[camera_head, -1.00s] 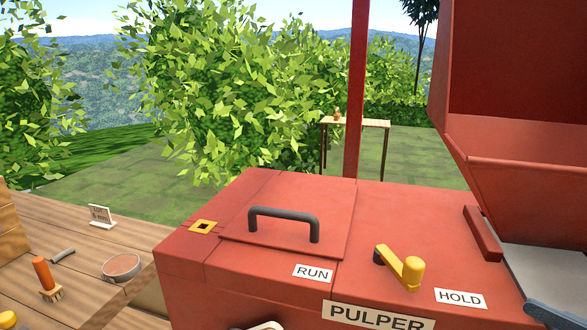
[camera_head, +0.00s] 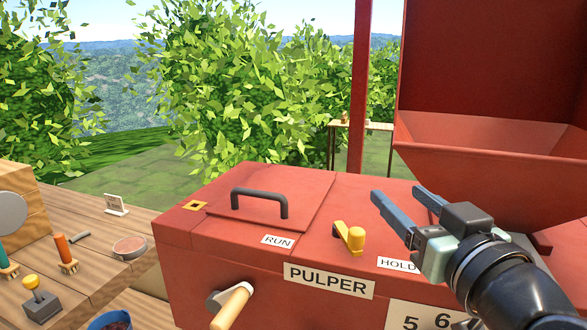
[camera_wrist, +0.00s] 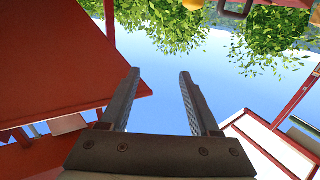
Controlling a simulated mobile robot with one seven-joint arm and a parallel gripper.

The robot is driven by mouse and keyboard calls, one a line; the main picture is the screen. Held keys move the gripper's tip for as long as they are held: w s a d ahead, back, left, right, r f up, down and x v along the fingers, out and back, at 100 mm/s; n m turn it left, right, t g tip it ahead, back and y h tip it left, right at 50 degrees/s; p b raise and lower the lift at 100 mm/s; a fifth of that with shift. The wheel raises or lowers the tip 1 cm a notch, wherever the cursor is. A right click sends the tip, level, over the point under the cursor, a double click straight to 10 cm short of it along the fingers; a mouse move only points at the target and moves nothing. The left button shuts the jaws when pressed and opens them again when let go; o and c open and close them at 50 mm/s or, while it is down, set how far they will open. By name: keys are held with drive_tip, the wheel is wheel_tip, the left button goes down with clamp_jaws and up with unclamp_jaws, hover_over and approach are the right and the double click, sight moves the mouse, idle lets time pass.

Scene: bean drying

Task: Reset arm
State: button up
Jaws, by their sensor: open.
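My gripper (camera_head: 408,205) is at the right in the head view, raised over the right part of the red pulper (camera_head: 262,238). Its two fingers are apart with nothing between them. In the wrist view the open fingers (camera_wrist: 160,90) show only sky and leaves between and beyond them. The pulper's lid carries a dark handle (camera_head: 259,196) and lies shut. A yellow lever (camera_head: 350,236) sits on top between the RUN label (camera_head: 277,241) and the HOLD label (camera_head: 397,264). My wrist hides part of the pulper's right side.
A red hopper (camera_head: 490,155) rises behind my gripper. A crank with a pale wooden grip (camera_head: 232,306) sticks out of the pulper's front. The wooden bench (camera_head: 165,226) at left holds brushes, a round dish (camera_head: 129,247) and a yellow-knobbed lever (camera_head: 33,290). Open air lies above the lid.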

drive_tip(key=s+a+r+t+h, duration=0.2)
drive_tip(key=s+a+r+t, duration=0.15)
drive_tip(key=a+r, duration=0.6)
drive_tip(key=s+a+r+m+t, duration=0.1)
drive_tip(key=s+a+r+t, duration=0.5)
drive_tip(key=s+a+r, duration=0.3)
wheel_tip(320, 180, up, 25)
drive_tip(key=d+p, duration=0.1)
drive_tip(key=p, duration=2.3)
drive_tip(key=shift+s+d, duration=0.25)
drive_tip(key=shift+s, duration=0.05)
